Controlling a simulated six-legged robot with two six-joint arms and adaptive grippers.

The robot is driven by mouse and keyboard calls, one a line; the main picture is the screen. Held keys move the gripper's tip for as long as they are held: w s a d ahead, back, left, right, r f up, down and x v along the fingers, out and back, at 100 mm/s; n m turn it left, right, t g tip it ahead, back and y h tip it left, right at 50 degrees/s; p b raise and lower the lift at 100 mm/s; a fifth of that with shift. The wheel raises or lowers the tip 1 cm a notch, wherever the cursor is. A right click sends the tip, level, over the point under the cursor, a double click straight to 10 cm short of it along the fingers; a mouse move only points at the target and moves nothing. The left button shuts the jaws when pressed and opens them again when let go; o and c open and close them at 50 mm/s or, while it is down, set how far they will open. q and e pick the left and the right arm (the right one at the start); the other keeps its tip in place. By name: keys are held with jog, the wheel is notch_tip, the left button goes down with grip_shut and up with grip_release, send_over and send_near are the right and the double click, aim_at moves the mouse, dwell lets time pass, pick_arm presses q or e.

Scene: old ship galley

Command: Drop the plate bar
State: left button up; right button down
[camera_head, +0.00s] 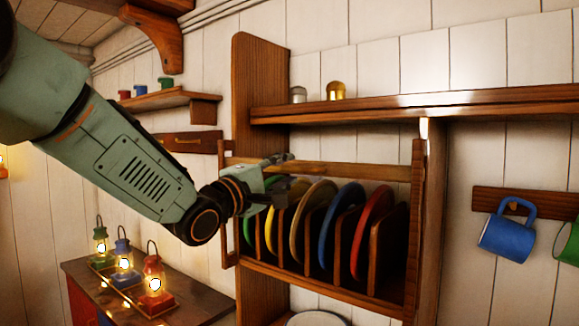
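The plate bar (345,170) is a long wooden bar running across the front of the plate rack, level with the tops of the plates. Its ends are near the rack's left post (225,205) and right post (417,215). My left gripper (280,159) is at the left part of the bar and overlaps it in the picture. Its fingers are small and seen from the side, so I cannot tell whether they are closed on the bar. My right gripper is not in view.
Behind the bar, green, yellow, tan, blue (338,225) and red (370,230) plates stand between wooden dividers. A shelf (400,108) runs above. Lit lanterns (153,282) stand on a cabinet at lower left. Blue mug (507,238) hangs at right.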

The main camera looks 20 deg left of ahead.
pick_arm(q)
jog(key=shift+w+d, duration=0.2)
jog(key=shift+w, duration=0.5)
jog(key=shift+w+a+r, duration=0.1)
jog(key=shift+w, duration=0.2)
jog(key=shift+s+r, duration=0.2)
jog(key=shift+s, duration=0.15)
jog(key=shift+w+d+f, duration=0.1)
jog(key=shift+w+d, duration=0.1)
jog(key=shift+w, duration=0.05)
jog(key=shift+c, duration=1.3)
jog(key=shift+a, duration=0.1)
grip_shut()
